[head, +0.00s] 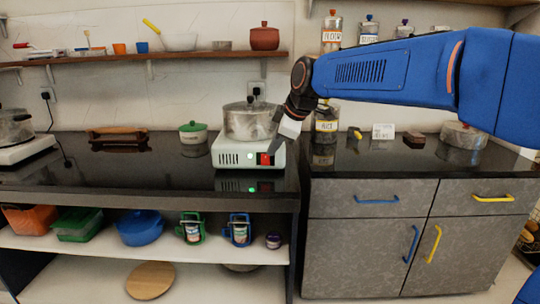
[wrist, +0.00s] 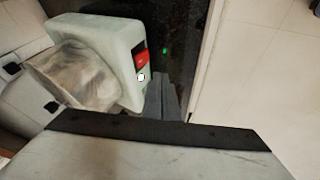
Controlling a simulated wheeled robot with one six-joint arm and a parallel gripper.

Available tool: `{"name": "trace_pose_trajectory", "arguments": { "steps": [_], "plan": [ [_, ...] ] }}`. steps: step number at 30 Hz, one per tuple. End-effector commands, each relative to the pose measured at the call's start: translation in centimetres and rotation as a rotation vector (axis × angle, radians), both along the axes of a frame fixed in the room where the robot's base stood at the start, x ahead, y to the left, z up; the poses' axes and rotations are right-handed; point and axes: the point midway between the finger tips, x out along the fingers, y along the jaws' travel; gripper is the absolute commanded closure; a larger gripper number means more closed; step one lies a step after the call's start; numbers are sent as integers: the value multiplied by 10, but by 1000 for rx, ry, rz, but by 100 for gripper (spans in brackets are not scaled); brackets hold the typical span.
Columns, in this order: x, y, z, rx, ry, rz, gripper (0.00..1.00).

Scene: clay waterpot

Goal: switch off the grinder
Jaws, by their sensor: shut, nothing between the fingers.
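The grinder (head: 225,153) is a pale box with a metal pot on top, standing on the black counter. My gripper (head: 274,149) is shut and empty, at the grinder's front right near the switch. Its fingers (wrist: 162,82) point alongside the front face. I cannot tell whether they touch it.
A green-lidded pot (head: 193,132) stands left of the grinder, and a jar (head: 326,122) stands to its right. A second pale unit with a metal pot (head: 14,127) is at the far left. The counter's front edge (head: 150,199) is clear.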

Motion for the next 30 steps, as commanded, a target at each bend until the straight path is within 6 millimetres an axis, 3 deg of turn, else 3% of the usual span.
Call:
{"name": "trace_pose_trajectory", "arguments": {
  "steps": [6,12,22,30],
  "plan": [
    [-15,-11,28,1,-2,0,100],
    [-20,-15,37,0,0,0,100],
    [-21,-16,38,0,1,0,100],
    [-25,-18,24,-1,2,0,100]
  ]
}}
